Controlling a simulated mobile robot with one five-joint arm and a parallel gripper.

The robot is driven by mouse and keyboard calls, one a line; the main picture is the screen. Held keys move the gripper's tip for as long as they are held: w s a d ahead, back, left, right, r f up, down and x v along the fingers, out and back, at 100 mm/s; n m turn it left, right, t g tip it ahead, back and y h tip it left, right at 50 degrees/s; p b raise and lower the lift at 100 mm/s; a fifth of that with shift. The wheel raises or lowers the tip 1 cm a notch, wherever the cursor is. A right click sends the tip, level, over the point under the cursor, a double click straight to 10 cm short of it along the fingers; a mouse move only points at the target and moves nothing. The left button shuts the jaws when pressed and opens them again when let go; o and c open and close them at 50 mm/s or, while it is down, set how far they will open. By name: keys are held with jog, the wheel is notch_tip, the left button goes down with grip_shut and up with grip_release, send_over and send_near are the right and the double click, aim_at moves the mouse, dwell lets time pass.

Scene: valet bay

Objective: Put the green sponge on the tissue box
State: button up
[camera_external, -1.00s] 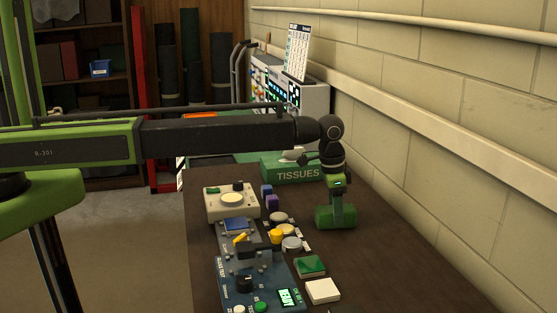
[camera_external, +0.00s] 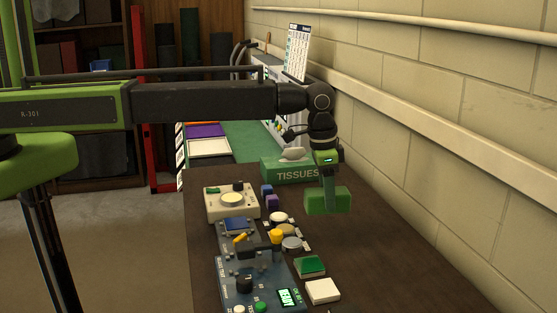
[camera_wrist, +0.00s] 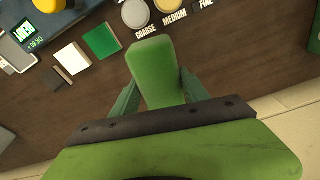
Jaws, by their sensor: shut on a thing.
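The green sponge (camera_external: 337,201) is a green block held in my gripper (camera_external: 328,182), raised above the dark table in front of the tissue box. In the wrist view the sponge (camera_wrist: 155,72) sits between the two fingers of my gripper (camera_wrist: 156,92), which are shut on it. The green tissue box (camera_external: 290,171), marked TISSUES, stands at the back of the table with a white tissue on top. It is behind and to the left of the sponge, and my gripper hides part of its right end.
A cream device with a dial (camera_external: 232,202) and a blue control panel (camera_external: 262,283) stand on the left of the table. Round pads, a green-topped block (camera_external: 310,266) and a white block (camera_external: 323,291) lie nearer. A brick wall (camera_external: 470,150) borders the right.

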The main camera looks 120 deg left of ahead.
jog(key=shift+w+d+r, duration=0.15)
jog(key=shift+d+r, duration=0.4)
jog(key=shift+d, duration=0.35)
